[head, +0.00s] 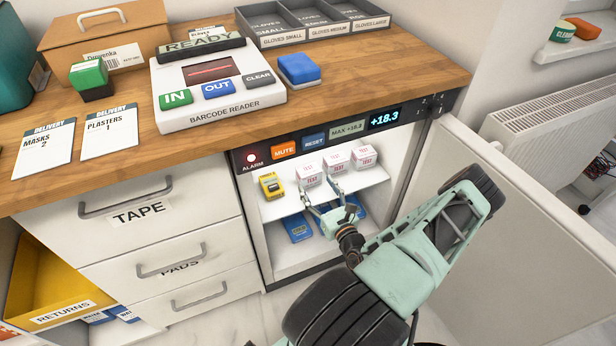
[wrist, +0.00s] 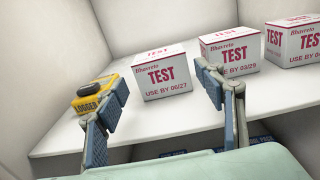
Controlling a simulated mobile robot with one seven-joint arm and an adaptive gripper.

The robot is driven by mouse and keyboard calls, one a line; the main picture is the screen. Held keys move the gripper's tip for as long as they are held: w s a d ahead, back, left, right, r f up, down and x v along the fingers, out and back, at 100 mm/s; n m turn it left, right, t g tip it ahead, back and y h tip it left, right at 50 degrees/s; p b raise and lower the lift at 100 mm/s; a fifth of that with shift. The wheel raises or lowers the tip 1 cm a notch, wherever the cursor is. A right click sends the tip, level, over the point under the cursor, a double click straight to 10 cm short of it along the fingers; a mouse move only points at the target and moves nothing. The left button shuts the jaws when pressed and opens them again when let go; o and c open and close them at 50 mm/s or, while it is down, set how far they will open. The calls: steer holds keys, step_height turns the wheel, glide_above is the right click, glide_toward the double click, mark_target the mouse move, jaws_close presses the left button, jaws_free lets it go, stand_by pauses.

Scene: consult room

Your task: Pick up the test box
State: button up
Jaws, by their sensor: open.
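Three white test boxes with red print stand in a row on the upper shelf of the open cabinet. In the wrist view the left test box (wrist: 164,73) reads "USE BY 06/27", the middle test box (wrist: 229,53) reads "03/29", and the right test box (wrist: 293,40) is cut off by the frame.
A yellow logger (wrist: 92,97) lies left of the boxes, close to my left finger. Blue packs (head: 298,228) lie on the level below the shelf (head: 283,208). The open cabinet door (head: 500,200) stands right of my arm. The wooden counter (head: 400,85) is above.

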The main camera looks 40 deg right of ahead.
mark_target(312, 178)
steer(key=b+x, duration=0.2)
steer(key=x, duration=0.4)
steer(key=shift+w+d, duration=0.15)
steer(key=shift+w, duration=0.05)
steer(key=c, duration=1)
steer(key=shift+o, duration=0.2)
steer(key=shift+r, duration=0.15)
